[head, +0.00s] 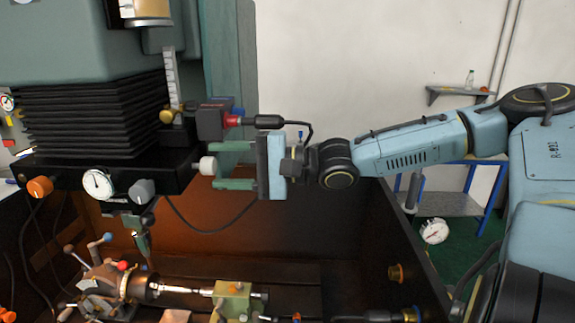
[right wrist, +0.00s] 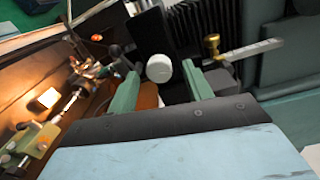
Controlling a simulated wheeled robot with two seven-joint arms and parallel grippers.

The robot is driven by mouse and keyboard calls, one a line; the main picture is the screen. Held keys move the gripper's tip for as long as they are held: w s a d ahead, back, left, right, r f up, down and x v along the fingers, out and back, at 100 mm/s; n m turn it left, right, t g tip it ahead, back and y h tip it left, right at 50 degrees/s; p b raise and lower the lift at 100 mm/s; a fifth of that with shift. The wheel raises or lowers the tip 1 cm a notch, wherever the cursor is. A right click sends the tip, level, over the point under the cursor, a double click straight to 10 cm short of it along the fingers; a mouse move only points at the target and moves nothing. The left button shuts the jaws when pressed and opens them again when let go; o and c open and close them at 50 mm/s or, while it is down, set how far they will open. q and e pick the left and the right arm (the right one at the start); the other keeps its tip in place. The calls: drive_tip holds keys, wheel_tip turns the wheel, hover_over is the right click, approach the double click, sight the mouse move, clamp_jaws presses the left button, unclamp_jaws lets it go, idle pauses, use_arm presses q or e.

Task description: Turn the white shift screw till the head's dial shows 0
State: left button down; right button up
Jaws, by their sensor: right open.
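The white shift screw (head: 208,166) sticks out of the right end of the black machine head (head: 165,178). It also shows in the right wrist view (right wrist: 160,68) as a round white knob between my fingers. My right gripper (head: 232,166) is open, its green fingers pointing left, one above and one below the level of the screw. In the right wrist view the fingers (right wrist: 163,92) are apart with the screw near their tips, not clamped. The white dial (head: 97,184) is on the head's front; its numbers are too small to read. My left gripper is not in view.
A grey knob (head: 142,190) and an orange knob (head: 40,187) flank the dial. A dark box with a red plug (head: 231,121) and cable sits just above my right gripper. A vise and workpiece (head: 120,287) lie below. Open space lies under the gripper.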

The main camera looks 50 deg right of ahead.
drive_tip(key=v, duration=1.2)
drive_tip(key=shift+b, duration=0.45)
